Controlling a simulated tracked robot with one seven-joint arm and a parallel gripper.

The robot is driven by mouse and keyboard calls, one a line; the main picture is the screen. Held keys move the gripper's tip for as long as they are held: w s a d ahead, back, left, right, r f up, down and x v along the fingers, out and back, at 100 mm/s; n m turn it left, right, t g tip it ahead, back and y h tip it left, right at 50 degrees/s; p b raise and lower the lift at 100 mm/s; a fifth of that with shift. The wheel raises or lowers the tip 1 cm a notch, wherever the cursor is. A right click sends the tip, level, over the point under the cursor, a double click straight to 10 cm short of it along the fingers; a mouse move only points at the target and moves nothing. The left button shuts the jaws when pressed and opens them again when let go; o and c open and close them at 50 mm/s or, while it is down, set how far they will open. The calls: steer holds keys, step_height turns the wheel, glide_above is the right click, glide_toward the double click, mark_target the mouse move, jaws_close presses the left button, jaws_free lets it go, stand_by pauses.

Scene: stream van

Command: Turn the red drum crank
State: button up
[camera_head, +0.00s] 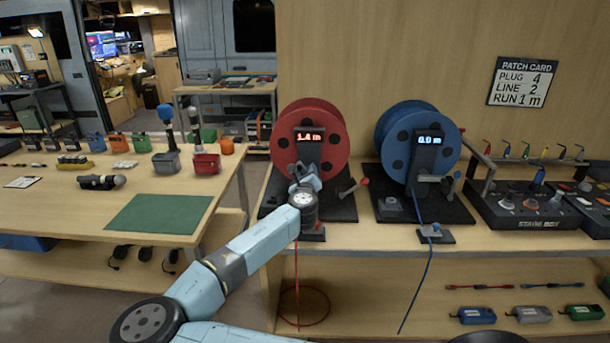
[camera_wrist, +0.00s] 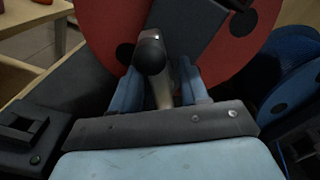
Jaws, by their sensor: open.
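The red drum (camera_head: 333,124) stands on a dark base on the bench in the head view; its post display reads 1.4 m. It also fills the top of the wrist view (camera_wrist: 108,24). My gripper (camera_head: 305,183) is in front of the post, low on the drum. In the wrist view its two blue fingers (camera_wrist: 160,88) are apart, one on each side of a grey handle with a dark round knob (camera_wrist: 150,56), which looks like the crank. I cannot tell whether they touch it. A red-tipped lever (camera_head: 350,189) sticks out to the right of my gripper.
The blue drum (camera_head: 391,117), reading 0.0 m, stands close on the right, also in the wrist view (camera_wrist: 296,78). A red cable (camera_head: 298,270) hangs below the bench front. A patch card (camera_head: 522,82) hangs on the wall. A stage box (camera_head: 540,212) stands at right.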

jaws_close()
steer(key=shift+a, duration=0.15)
steer(key=shift+m, duration=0.5)
